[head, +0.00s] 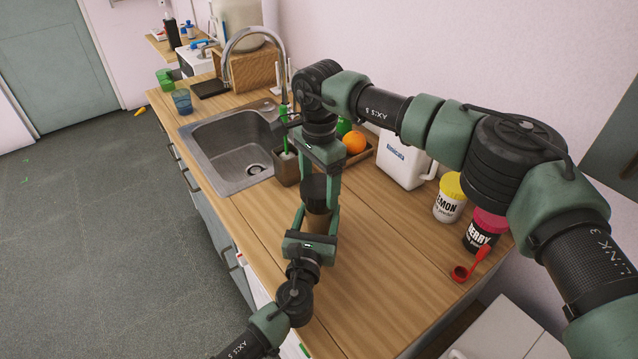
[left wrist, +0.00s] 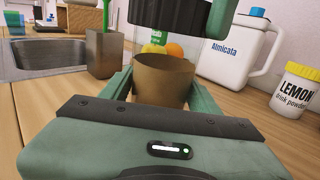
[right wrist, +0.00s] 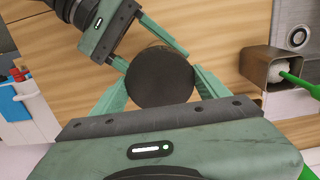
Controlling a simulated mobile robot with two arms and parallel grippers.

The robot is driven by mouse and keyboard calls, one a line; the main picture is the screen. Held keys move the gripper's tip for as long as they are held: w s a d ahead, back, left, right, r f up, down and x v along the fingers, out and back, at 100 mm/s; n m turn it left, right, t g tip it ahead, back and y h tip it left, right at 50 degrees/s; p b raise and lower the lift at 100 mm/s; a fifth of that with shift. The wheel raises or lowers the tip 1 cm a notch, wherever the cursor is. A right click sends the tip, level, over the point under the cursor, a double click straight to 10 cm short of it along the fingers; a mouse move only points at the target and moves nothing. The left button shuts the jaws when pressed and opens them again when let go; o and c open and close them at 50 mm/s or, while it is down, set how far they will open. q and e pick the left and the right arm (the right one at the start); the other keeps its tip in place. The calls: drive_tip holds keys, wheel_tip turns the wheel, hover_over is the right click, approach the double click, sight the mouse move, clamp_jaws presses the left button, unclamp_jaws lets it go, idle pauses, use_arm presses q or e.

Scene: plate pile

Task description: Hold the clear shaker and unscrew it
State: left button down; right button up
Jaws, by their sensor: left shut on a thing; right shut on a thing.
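The shaker (head: 317,224) stands upright above the counter in the head view, with brown contents showing through its wall. Its round black lid (head: 315,187) is at the top. My left gripper (head: 318,214) comes from the front and is shut on the body, also seen in the left wrist view (left wrist: 164,80). My right gripper (head: 316,182) comes down from above and is shut on the lid, which fills the middle of the right wrist view (right wrist: 160,78). I cannot tell whether the lid still touches the body.
The sink (head: 235,150) is at the left with a brown holder (head: 286,168) beside it. An orange (head: 354,142), a white jug (head: 403,162), a lemon tub (head: 450,198), a berry tub (head: 484,231) and a red scoop (head: 462,272) line the wall side. The front counter (head: 385,290) is clear.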

sight(319, 185)
drive_tip(key=shift+r, duration=0.1)
idle(0.3)
drive_tip(key=shift+r, duration=1)
drive_tip(key=shift+r, duration=2)
use_arm(q)
drive_tip(key=shift+c, duration=1.4)
unclamp_jaws()
